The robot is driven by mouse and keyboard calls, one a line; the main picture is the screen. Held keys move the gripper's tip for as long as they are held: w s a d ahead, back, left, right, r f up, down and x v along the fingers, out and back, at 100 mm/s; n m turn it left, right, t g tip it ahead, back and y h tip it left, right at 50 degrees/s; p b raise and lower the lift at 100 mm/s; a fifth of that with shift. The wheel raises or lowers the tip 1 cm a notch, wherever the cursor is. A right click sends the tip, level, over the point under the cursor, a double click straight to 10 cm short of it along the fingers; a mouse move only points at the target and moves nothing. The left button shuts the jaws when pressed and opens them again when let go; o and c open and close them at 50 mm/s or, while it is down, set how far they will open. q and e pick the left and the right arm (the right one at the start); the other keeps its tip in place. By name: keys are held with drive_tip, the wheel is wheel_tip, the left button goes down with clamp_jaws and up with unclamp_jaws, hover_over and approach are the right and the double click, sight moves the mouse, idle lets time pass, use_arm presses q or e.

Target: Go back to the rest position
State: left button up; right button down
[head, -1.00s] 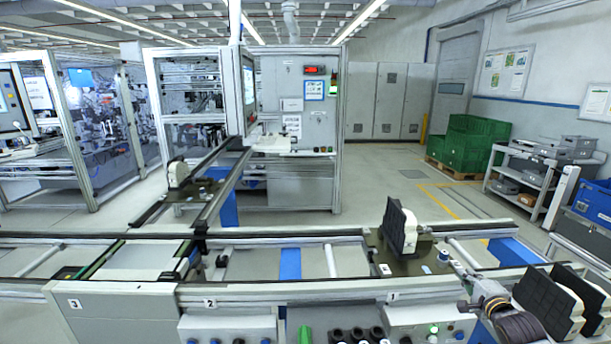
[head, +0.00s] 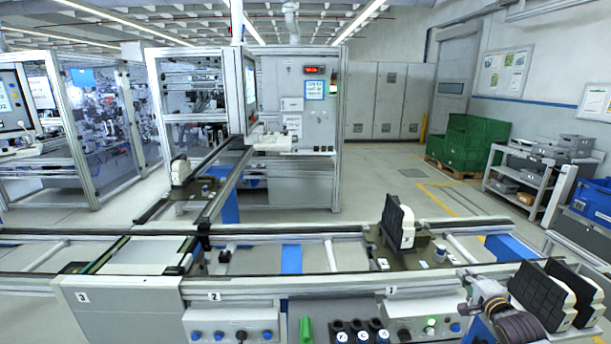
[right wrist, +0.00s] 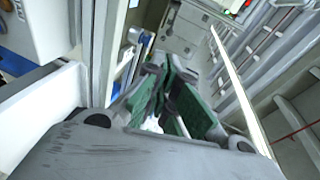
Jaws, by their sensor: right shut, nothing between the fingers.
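My right gripper (head: 470,292) is at the lower right of the head view, in front of the conveyor's near rail. It is small there, but its green-padded fingers (right wrist: 165,98) show in the right wrist view, closed with nothing held between them. The dark wrist of my right arm reaches in from the bottom edge. My left gripper is not in view in either picture.
The conveyor (head: 300,285) crosses in front of me, with control boxes (head: 232,326) along its front. A black-and-white part (head: 397,222) stands upright on a carrier. Similar parts (head: 545,293) stand close right of my right gripper. Green crates (head: 470,142) are farther back.

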drive_tip(key=s+d+f+n+g+h, duration=0.15)
drive_tip(key=d+f+n, duration=0.25)
drive_tip(key=f+n, duration=0.5)
drive_tip(key=s+d+f+n+g, duration=0.2)
drive_tip(key=d+f+n, duration=0.4)
drive_tip(key=f, duration=0.6)
drive_tip(key=s+a+f+n+g, duration=0.2)
drive_tip(key=s+f, duration=0.5)
drive_tip(key=f, duration=0.4)
drive_tip(key=s+a+f+n+g, duration=0.1)
drive_tip(key=s+f+n+g, duration=0.15)
drive_tip(key=s+f, duration=0.65)
drive_tip(key=s+a+f+g, duration=0.1)
drive_tip(key=s+a+f, duration=0.3)
drive_tip(key=s+f, duration=0.25)
drive_tip(key=s+a+f+g+y, duration=0.1)
drive_tip(key=s+a+f+g, duration=0.15)
drive_tip(key=s+f, duration=0.45)
drive_tip(key=s+a+f, duration=0.4)
drive_tip(key=s+f, duration=0.2)
drive_tip(key=f, duration=0.2)
drive_tip(key=s+a+f+g+y, duration=0.1)
drive_tip(key=s+a+f, duration=0.1)
drive_tip(key=s+a, duration=0.7)
drive_tip(key=s+a+f+g+y, duration=0.1)
drive_tip(key=s+a+f+g, duration=0.1)
drive_tip(key=s+a, duration=0.7)
drive_tip(key=shift+s+a+f+n, duration=0.3)
drive_tip(key=shift+f+n, duration=0.15)
drive_tip(key=shift+f, duration=0.35)
